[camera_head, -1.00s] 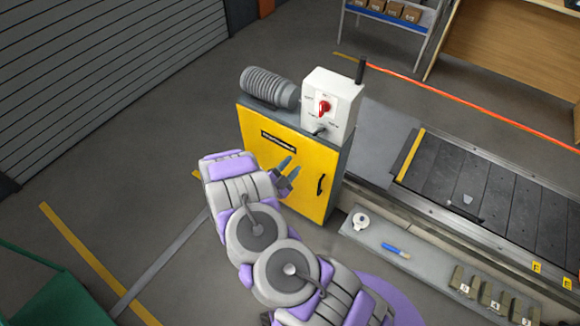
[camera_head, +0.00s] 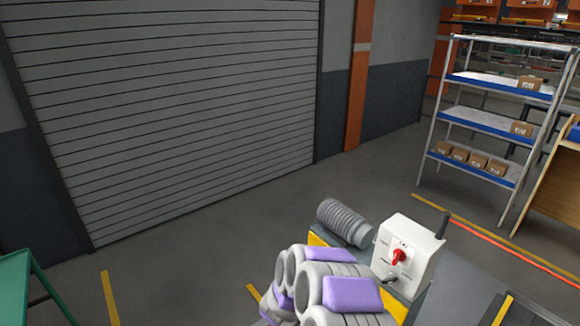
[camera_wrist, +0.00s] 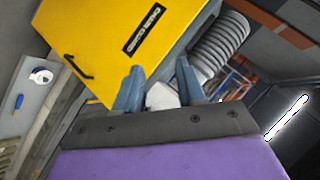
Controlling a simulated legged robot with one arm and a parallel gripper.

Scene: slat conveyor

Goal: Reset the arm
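My gripper (camera_wrist: 160,66) shows in the wrist view with its two blue-grey fingers apart and nothing held between them. Beyond the gap is a white shape, probably part of the control box (camera_wrist: 162,96). The yellow cabinet (camera_wrist: 112,45) fills the upper left of that view, with the ribbed motor (camera_wrist: 222,45) to its right. In the head view my folded grey and purple arm is at the bottom centre and covers most of the cabinet. The fingers are not visible there. The white control box (camera_head: 411,254) with a red knob stands just right of the arm.
The ribbed motor (camera_head: 344,222) sits left of the control box. A grey shelf (camera_head: 478,128) with small cartons stands at the back right. A roller shutter (camera_head: 170,110) closes the back wall. A green object (camera_head: 14,288) is at lower left.

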